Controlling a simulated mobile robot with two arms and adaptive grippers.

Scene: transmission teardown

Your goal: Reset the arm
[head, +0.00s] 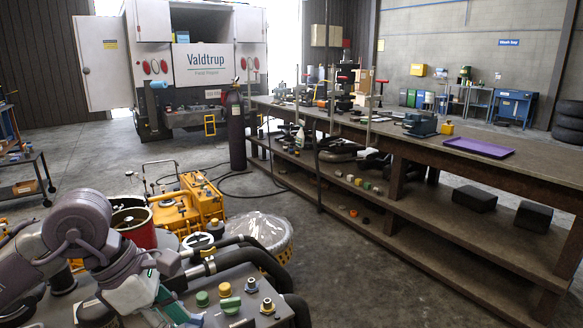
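My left arm comes in at the lower left, with grey-purple joints and a pale green and white part near its end. My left gripper (162,296) is low in the picture, among dark hoses and metal fittings. Its fingers are hard to make out, so I cannot tell whether it is open or shut, or whether it touches anything. My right arm and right gripper are not in view.
A long workbench (375,127) with a lower shelf runs along the right, bearing a purple tray (478,147). Yellow equipment (202,197), a red drum (136,228) and a plastic-covered basket (262,233) crowd the lower left. A dark gas cylinder (236,130) stands behind. Floor before the bench is clear.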

